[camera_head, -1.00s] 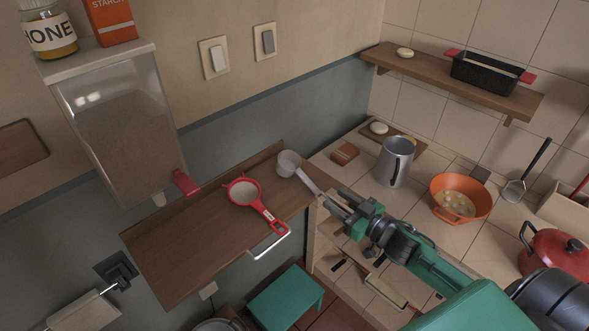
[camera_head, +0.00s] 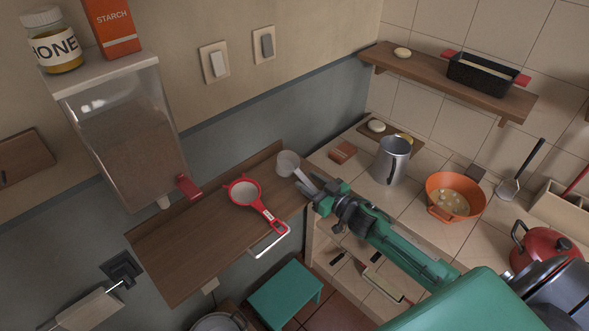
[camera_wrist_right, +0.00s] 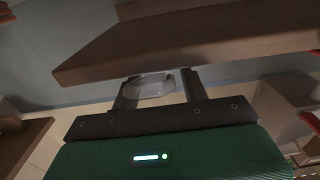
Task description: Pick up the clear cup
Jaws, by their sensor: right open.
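The clear cup (camera_head: 288,163) is a small translucent scoop-like cup at the far right end of the brown wooden shelf (camera_head: 190,262). A pale strip like a handle runs from it towards my right gripper (camera_head: 308,183). My right gripper is open, with its fingertips close to the cup's near right side. In the right wrist view, the clear cup (camera_wrist_right: 150,87) shows as a glassy oval between the two open fingers (camera_wrist_right: 157,92), below the dark shelf edge. I cannot tell whether the fingers touch it. My left gripper is not in view.
A red-handled strainer (camera_head: 244,193) lies on the shelf to the left of the cup. A clear dispenser (camera_head: 130,135) with a red spout hangs above the shelf's left part. The counter behind holds a metal pitcher (camera_head: 391,160) and an orange colander (camera_head: 454,196).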

